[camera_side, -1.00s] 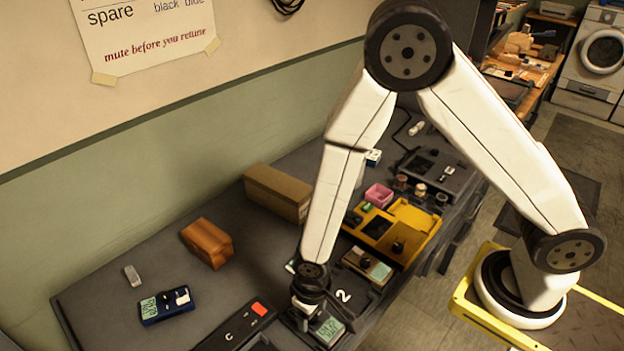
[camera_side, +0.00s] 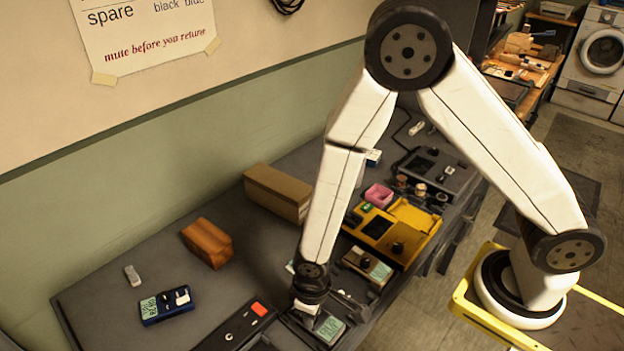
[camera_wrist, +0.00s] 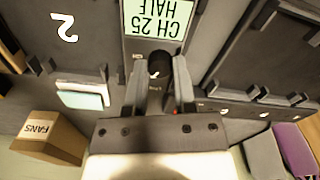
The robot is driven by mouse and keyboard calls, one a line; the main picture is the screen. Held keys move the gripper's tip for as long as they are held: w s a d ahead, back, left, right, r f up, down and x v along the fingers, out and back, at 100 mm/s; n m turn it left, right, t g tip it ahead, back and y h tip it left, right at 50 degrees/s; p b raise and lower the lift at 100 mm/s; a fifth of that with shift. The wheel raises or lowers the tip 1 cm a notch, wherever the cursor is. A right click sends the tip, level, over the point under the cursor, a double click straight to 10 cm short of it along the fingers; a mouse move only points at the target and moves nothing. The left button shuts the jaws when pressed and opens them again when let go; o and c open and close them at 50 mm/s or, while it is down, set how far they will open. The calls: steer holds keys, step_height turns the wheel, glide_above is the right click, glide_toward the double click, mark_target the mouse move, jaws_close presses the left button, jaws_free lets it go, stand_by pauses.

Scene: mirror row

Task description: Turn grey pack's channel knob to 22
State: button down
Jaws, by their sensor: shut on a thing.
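The grey pack (camera_wrist: 135,45) lies under my gripper, its green display (camera_wrist: 158,18) upside down in the wrist view and reading CH 25 HALF. In the side view the display (camera_side: 329,328) shows just beside my gripper, too small to read surely. My gripper (camera_wrist: 163,88) is shut on the dark channel knob (camera_wrist: 159,66), one finger on each side; most of the knob shows between the fingers. The side view shows my gripper (camera_side: 305,306) low over the pack, hiding the knob.
A blue pack (camera_side: 167,306) and a small grey item (camera_side: 132,276) lie at the left. Two brown boxes (camera_side: 279,192) (camera_side: 207,243) are near the wall. The wrist view shows a bay marked 2 (camera_wrist: 64,27) beside the pack.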

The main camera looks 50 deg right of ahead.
steer(key=shift+n, duration=1.4)
steer(key=shift+c, duration=2.1)
jaws_free()
steer(key=shift+m, duration=0.3)
